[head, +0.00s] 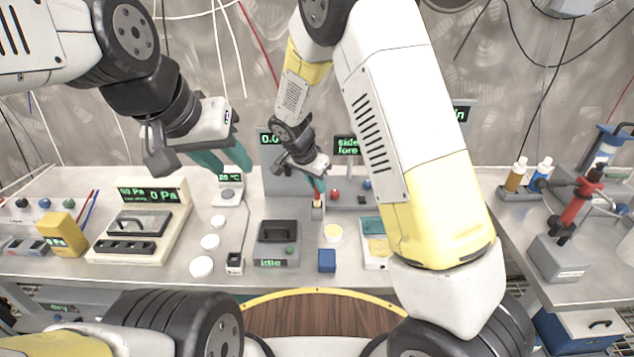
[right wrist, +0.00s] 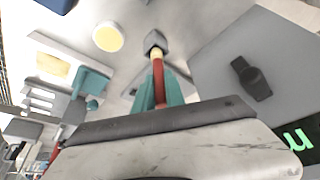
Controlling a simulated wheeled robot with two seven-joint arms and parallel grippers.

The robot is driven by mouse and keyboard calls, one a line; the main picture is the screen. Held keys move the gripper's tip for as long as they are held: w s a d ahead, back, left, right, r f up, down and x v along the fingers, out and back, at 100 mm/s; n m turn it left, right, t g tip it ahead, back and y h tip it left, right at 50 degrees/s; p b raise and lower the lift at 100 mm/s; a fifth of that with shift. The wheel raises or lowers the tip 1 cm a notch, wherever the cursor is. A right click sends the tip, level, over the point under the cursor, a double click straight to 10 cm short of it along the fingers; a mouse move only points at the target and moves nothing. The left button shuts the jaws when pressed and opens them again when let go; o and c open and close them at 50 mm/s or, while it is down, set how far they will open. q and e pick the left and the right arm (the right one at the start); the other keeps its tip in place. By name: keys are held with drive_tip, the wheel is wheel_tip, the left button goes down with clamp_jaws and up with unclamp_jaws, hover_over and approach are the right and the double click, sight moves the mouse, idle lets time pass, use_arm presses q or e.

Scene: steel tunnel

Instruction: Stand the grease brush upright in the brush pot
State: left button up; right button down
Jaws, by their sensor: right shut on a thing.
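The grease brush has a red handle (right wrist: 158,82) and a pale yellow lower part. My right gripper (head: 319,184) is shut on the handle; its teal fingers also show in the right wrist view (right wrist: 160,92). The brush's pale end is at the dark mouth of the small grey brush pot (right wrist: 155,40), which also shows on the bench in the head view (head: 317,213). The brush looks near upright in the head view. I cannot tell how deep its end sits. My left gripper (head: 222,160) is open and empty above the left part of the bench.
Near the pot are a yellow-topped round dish (head: 333,233), a blue block (head: 327,260) and a grey device (head: 278,244). White discs (head: 210,241) lie further left. A display unit (head: 347,172) stands behind the pot. My right arm hides part of the bench to the right.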

sight(317, 199)
drive_tip(key=shift+f, duration=1.85)
drive_tip(key=c, duration=1.4)
unclamp_jaws()
drive_tip(key=shift+f, duration=0.1)
drive_tip(key=v, duration=1.2)
drive_tip(key=s+d+r+n+y, duration=0.3)
drive_tip(key=s+d+r, duration=0.5)
drive_tip(key=d+r, duration=0.3)
drive_tip(key=shift+s+d+r+n+t+y, duration=0.4)
drive_tip(key=shift+s+d+r+n, duration=0.55)
drive_tip(key=shift+s, duration=1.5)
drive_tip(key=shift+s+d+r+n+t+y, duration=0.25)
drive_tip(key=shift+s+d+r+n+t, duration=0.65)
drive_tip(key=shift+s, duration=1.6)
drive_tip(key=shift+s+d+r+n+y, duration=0.5)
drive_tip(key=shift+s+d+r, duration=0.8)
drive_tip(key=shift+s, duration=1.15)
